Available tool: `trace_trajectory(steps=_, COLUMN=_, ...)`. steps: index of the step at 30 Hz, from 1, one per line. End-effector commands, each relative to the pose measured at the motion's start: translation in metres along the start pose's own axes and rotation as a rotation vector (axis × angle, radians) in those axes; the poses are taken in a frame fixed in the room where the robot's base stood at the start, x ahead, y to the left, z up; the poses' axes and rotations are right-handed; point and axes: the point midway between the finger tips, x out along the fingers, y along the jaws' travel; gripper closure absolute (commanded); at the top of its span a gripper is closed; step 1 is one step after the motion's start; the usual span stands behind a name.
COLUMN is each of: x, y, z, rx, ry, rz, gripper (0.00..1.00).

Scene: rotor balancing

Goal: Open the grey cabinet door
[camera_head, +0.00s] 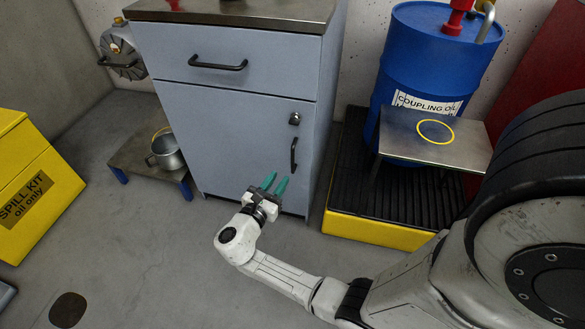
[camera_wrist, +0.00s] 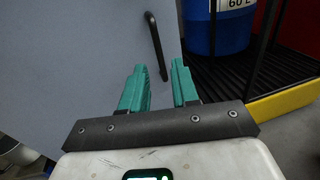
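The grey cabinet (camera_head: 178,90) stands at the back centre, with a drawer on top and a door (camera_head: 225,135) below. The door looks shut. A black vertical door handle (camera_head: 294,155) sits near the door's right edge, under a small lock (camera_head: 295,119). My gripper (camera_head: 276,182) has teal fingers and is in front of the door, below and left of the handle. In the wrist view my gripper (camera_wrist: 159,85) has its fingers apart with nothing between them. The handle (camera_wrist: 156,46) shows just beyond the fingertips; contact cannot be seen.
A blue oil drum (camera_head: 424,65) stands on a black grate in a yellow spill tray (camera_head: 375,230) to the right. A small metal table (camera_head: 455,145) stands before it. A low stand (camera_head: 133,158) with a metal pot (camera_head: 165,154) is left. A yellow spill kit box (camera_head: 35,185) is far left.

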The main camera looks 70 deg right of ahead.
Motion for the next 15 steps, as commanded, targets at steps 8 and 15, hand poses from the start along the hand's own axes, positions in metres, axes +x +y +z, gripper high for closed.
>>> trace_trajectory(steps=8, x=0.020, y=0.004, z=-0.003, rx=-0.033, ry=-0.024, rz=0.008, gripper=0.70)
trace_trajectory(steps=15, x=0.064, y=0.004, z=-0.003, rx=-0.031, ry=-0.023, rz=0.006, gripper=0.70)
